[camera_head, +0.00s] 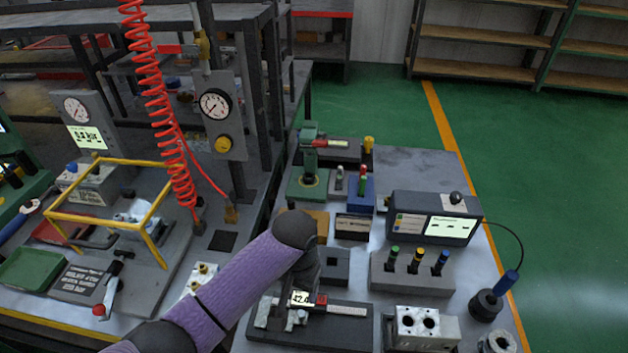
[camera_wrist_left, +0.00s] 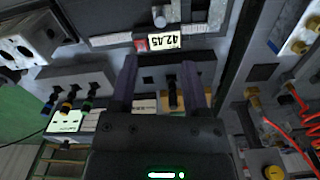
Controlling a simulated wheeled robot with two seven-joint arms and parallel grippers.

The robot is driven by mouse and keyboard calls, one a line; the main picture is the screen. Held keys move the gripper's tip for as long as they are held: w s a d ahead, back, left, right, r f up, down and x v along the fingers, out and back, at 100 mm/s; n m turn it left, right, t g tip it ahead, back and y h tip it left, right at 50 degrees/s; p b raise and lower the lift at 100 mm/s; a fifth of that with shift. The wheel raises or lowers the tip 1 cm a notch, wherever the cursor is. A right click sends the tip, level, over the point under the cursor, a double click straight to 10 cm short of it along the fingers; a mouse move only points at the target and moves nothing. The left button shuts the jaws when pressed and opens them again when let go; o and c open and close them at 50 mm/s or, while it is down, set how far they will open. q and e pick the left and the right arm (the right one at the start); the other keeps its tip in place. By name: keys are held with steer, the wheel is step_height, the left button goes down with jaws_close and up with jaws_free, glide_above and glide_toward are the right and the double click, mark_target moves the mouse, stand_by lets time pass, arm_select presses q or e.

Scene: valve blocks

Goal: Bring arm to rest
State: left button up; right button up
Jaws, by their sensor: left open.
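My left arm comes in from the lower left of the head view in a purple sleeve. Its left gripper (camera_head: 306,270) points down over the right-hand bench, close to the digital caliper (camera_head: 335,309) on its dark board; the hand and sleeve hide most of the gripper there. In the left wrist view the two fingers of the gripper (camera_wrist_left: 158,65) stand apart with nothing held between them. The caliper's lit display (camera_wrist_left: 165,41) shows just beyond the fingertips. I cannot tell whether the fingers touch anything. My right gripper is not in view.
A black gauge box (camera_head: 434,217), a grey block with several coloured plugs (camera_head: 412,272) and a metal valve block (camera_head: 424,328) stand right of the gripper. A green stand (camera_head: 307,180) is behind. A red coiled hose (camera_head: 155,90) hangs left, above a yellow frame (camera_head: 110,162).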

arm_select(q)
steer(key=s+f+t+h, duration=0.1)
steer(key=s+f+h, duration=0.1)
steer(key=s, duration=0.7)
steer(key=s+a+r+n+t+y, duration=0.15)
steer(key=s+a+r, duration=0.25)
steer(key=s+a, duration=0.5)
step_height(320, 180, down, 22)
steer(key=s+f+b, duration=0.1)
steer(key=s+b, duration=0.2)
steer(key=b, duration=0.2)
steer(key=s+a+f+g+b, duration=0.2)
steer(key=s+a+f+b, duration=0.1)
steer(key=s+f, duration=1)
steer(key=shift+s+f+m+y, duration=0.15)
steer(key=shift+f+m+y, duration=0.2)
steer(key=shift+f, duration=0.2)
